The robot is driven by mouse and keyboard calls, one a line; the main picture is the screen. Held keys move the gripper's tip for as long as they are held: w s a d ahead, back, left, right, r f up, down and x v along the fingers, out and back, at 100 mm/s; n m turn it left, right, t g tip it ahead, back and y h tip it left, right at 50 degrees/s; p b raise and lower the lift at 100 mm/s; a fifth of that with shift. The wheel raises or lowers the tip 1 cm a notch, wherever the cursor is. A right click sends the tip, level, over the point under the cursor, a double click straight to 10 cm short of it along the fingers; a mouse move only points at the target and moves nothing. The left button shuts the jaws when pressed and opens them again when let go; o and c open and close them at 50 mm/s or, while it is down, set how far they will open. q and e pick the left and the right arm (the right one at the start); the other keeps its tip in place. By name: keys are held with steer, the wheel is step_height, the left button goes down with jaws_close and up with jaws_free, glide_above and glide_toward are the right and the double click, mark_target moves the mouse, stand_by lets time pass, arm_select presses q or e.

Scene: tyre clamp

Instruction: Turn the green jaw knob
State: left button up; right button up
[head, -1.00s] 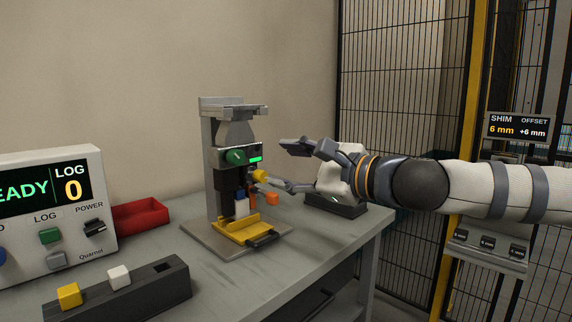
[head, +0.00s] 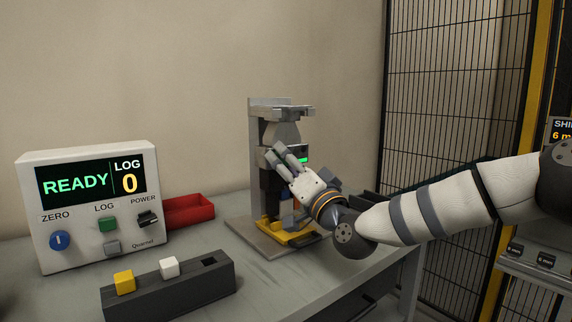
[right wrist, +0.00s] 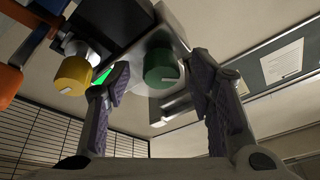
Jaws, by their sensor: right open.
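The green jaw knob (right wrist: 162,68) shows in the right wrist view, on the grey face of the clamp stand. In the head view my right gripper covers it. My right gripper (head: 281,155) is at the front of the clamp stand (head: 257,165), its fingers pointing up and left. The right wrist view shows this gripper (right wrist: 160,82) open, with one finger on each side of the green knob and gaps beside it. I cannot tell how deep the knob sits between the fingertips. My left gripper is not in view.
A yellow knob (right wrist: 73,75) is close beside the left finger in the right wrist view. A white READY console (head: 95,230), a dark block holder (head: 190,289) and a red tray (head: 190,211) stand left of the clamp. A mesh fence (head: 440,90) stands at right.

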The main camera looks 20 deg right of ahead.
steer(key=shift+w+r, duration=0.15)
steer(key=shift+w, duration=0.3)
steer(key=c, duration=1.2)
steer(key=shift+o, duration=0.2)
steer(key=shift+a+m, duration=0.1)
steer(key=shift+m, duration=0.2)
steer(key=o, duration=1.2)
steer(key=shift+c, duration=0.2)
steer(key=v, duration=1.2)
